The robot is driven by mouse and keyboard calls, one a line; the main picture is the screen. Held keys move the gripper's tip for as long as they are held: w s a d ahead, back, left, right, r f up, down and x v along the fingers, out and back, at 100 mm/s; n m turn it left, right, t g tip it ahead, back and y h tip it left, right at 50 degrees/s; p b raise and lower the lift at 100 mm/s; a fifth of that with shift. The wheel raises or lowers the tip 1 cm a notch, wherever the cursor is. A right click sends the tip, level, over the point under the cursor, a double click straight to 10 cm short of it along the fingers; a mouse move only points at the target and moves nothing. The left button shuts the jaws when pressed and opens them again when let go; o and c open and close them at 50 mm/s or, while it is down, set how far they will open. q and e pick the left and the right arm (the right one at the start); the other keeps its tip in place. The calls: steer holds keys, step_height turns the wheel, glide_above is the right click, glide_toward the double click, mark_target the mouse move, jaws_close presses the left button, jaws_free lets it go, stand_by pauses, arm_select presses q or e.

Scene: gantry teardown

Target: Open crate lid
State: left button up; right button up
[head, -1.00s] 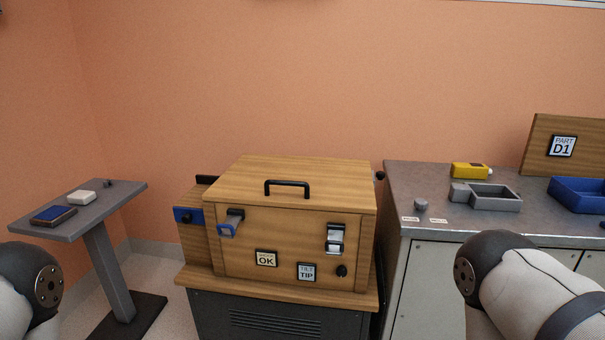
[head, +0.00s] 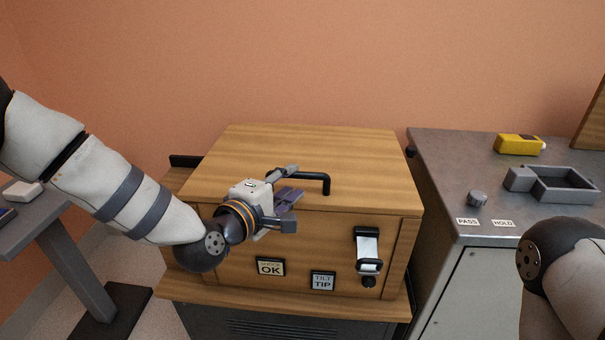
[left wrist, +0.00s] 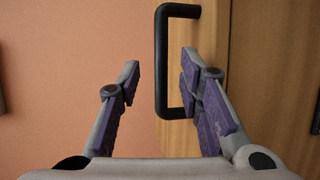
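The wooden crate (head: 335,232) stands on a dark cabinet, with its lid (head: 300,150) shut. The black lid handle (head: 327,184) is at the lid's front edge. My left gripper (head: 294,182) is open at the handle's left part. In the left wrist view, the handle (left wrist: 161,60) lies between my open fingers (left wrist: 160,60), the right fingertip over the handle's inside; I cannot tell whether they touch. A silver latch (head: 368,246) is on the crate's front right. My left arm hides the front left. My right gripper is out of view.
A grey bench (head: 455,180) stands right of the crate with a grey tray (head: 575,196), a yellow block (head: 518,144) and a small knob (head: 477,198). A side table (head: 45,215) is at left. Above the lid is clear.

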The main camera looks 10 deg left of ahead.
mark_target(297, 176)
arm_select(q)
steer(key=x, duration=0.5)
steer(key=shift+w+f, duration=0.2)
steer(key=shift+c, duration=0.3)
jaws_close()
steer(key=shift+r, duration=0.1)
